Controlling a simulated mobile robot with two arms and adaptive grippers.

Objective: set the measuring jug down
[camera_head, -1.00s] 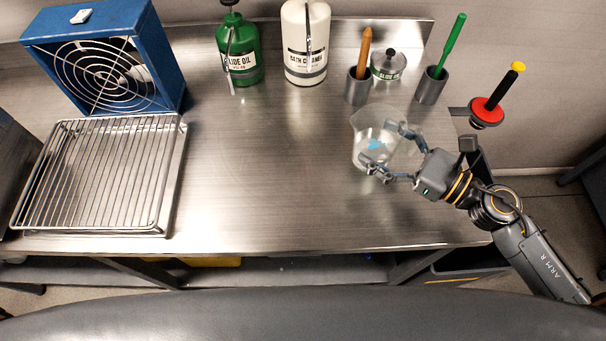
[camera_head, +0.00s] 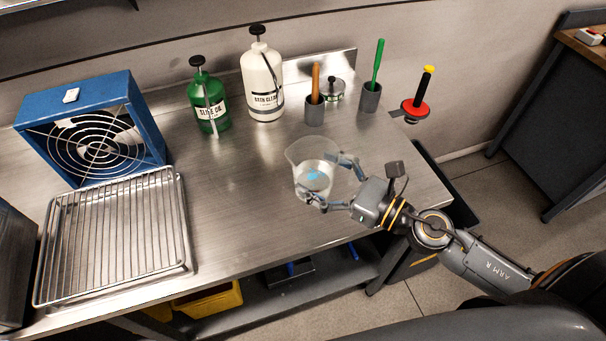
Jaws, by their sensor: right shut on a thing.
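The clear measuring jug (camera_head: 304,165) is upright at the right part of the steel bench (camera_head: 240,205), with a blue mark on its side. My right gripper (camera_head: 334,182) comes in from the right, its fingers around the jug, shut on it. I cannot tell whether the jug's base touches the bench top. My left gripper is not in view.
A wire rack on a tray (camera_head: 118,290) and a blue fan (camera_head: 92,125) stand at the left. Behind the jug are a green bottle (camera_head: 208,105), a white bottle (camera_head: 262,85), two grey cups (camera_head: 315,112) and a small lidded jar (camera_head: 333,90). The bench middle is clear.

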